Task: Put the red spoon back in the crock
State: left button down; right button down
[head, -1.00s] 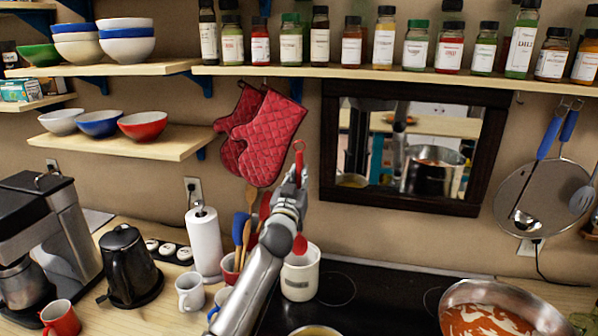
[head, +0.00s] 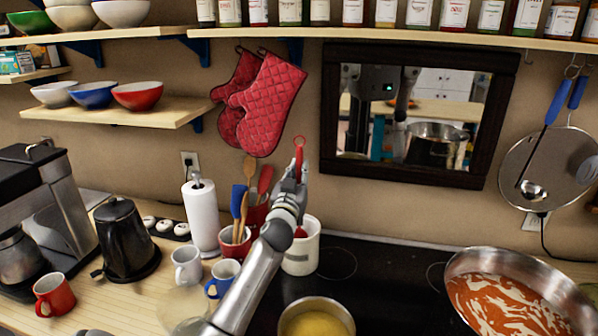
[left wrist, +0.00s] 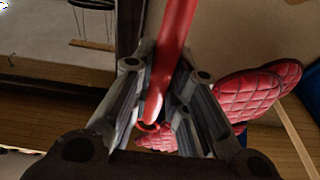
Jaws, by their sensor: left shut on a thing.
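My left gripper (head: 296,180) is shut on the red spoon (head: 299,150) and holds it roughly upright, handle end up. The handle also shows between the fingers (left wrist: 158,108) in the left wrist view, as a red shaft (left wrist: 172,45). The spoon's lower red end (head: 300,232) shows below the gripper, overlapping the mouth of the cream crock (head: 301,257). I cannot tell whether it is inside the rim or in front of it. The crock stands upright at the back, beside the cooktop. My arm covers part of its left side. My right gripper is not in view.
A red pot (head: 235,247) with several utensils stands left of the crock, near a paper towel roll (head: 202,218) and mugs (head: 187,265). Red oven mitts (head: 262,105) and a mirror (head: 415,115) hang behind. A yellow-filled pot (head: 317,322) and large pan (head: 505,300) stand in front.

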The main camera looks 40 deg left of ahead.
aim_at(299, 183)
pick_arm(q)
jog(key=shift+f+b, duration=1.2)
jog(key=shift+f, duration=0.75)
grip_release()
dwell(0.3)
